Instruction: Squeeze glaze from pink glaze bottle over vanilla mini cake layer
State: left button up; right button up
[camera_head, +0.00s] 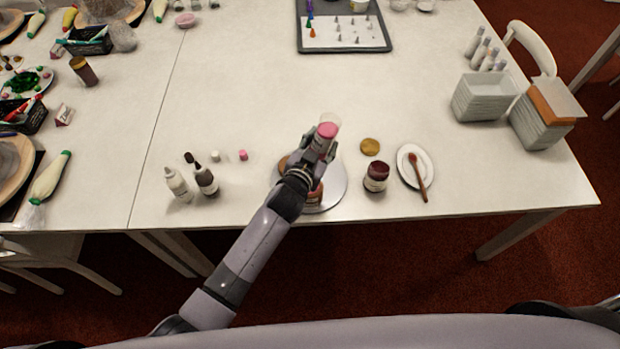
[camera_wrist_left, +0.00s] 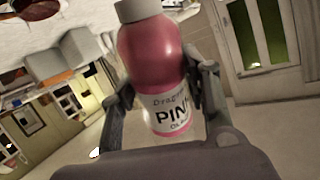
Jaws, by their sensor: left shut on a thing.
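The pink glaze bottle (camera_head: 326,131) is in my left gripper (camera_head: 318,146), above the cake turntable (camera_head: 338,186). In the left wrist view the bottle (camera_wrist_left: 152,55) shows a pink body, a pale cap and a label reading "PINK". My left gripper (camera_wrist_left: 165,95) has a finger on each side of it. The bottle looks turned over, with its cap end toward the table. The brownish cake layer (camera_head: 314,195) sits on the turntable, mostly hidden under my gripper and wrist. I cannot see whether glaze is coming out. My right gripper is not in view.
Left of the turntable stand a white bottle (camera_head: 178,185) and a dark bottle (camera_head: 204,180), with a small pink cap (camera_head: 243,155). To the right are a dark red jar (camera_head: 376,177), a golden lid (camera_head: 370,146) and a white plate (camera_head: 408,160) with a brush. The table's middle is clear.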

pick_arm(q)
jog(key=shift+r, duration=0.1)
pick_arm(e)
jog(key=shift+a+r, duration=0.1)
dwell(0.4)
pick_arm(q)
notch_tip(320, 180, down, 7)
jog(key=b, duration=0.6)
jog(key=shift+w, duration=0.1)
jog(key=shift+r, duration=0.1)
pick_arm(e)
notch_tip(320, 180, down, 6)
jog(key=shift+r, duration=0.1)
pick_arm(q)
jog(key=o, duration=0.3)
jog(key=c, duration=0.7)
dwell(0.7)
